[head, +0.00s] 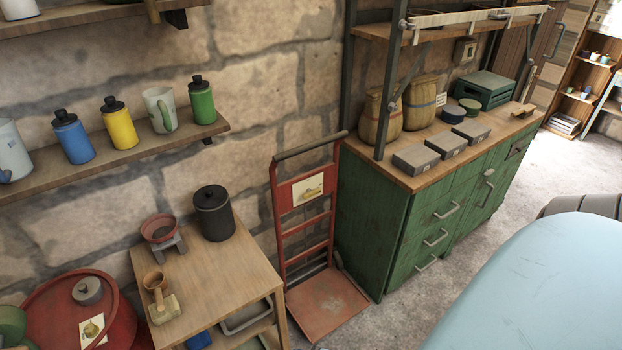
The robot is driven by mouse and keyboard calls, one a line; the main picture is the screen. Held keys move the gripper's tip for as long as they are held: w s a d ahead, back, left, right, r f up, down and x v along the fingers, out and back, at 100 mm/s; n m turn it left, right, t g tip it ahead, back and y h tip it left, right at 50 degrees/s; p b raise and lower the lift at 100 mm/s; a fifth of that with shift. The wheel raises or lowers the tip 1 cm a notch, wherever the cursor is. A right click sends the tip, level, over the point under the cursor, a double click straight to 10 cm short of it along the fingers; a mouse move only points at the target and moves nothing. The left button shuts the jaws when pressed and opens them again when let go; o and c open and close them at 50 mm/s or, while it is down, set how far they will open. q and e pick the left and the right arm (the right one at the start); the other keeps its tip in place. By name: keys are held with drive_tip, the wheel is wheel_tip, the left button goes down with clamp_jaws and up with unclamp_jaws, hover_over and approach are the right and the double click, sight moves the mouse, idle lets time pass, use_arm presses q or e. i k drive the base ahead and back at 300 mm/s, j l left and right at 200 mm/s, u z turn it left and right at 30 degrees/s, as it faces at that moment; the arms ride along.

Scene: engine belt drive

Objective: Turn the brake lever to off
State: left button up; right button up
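I cannot make out a brake lever or an engine belt drive in the head view. Neither of my grippers is in view.
A red hand truck (303,190) leans on the stone wall between a small wooden table (220,268) and a green cabinet (372,230). A red drum (45,305) stands at lower left. A large pale blue rounded body (545,290) fills the lower right. Grey floor (455,255) lies clear before the cabinet.

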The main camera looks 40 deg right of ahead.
sight(310, 192)
drive_tip(key=k+l, duration=0.1)
drive_tip(key=l, duration=0.45)
drive_tip(key=l+u, duration=0.1)
drive_tip(key=l, duration=0.45)
drive_tip(key=i+l, duration=0.15)
drive_tip(key=l, duration=0.15)
drive_tip(key=i+l, duration=0.15)
drive_tip(key=l, duration=0.15)
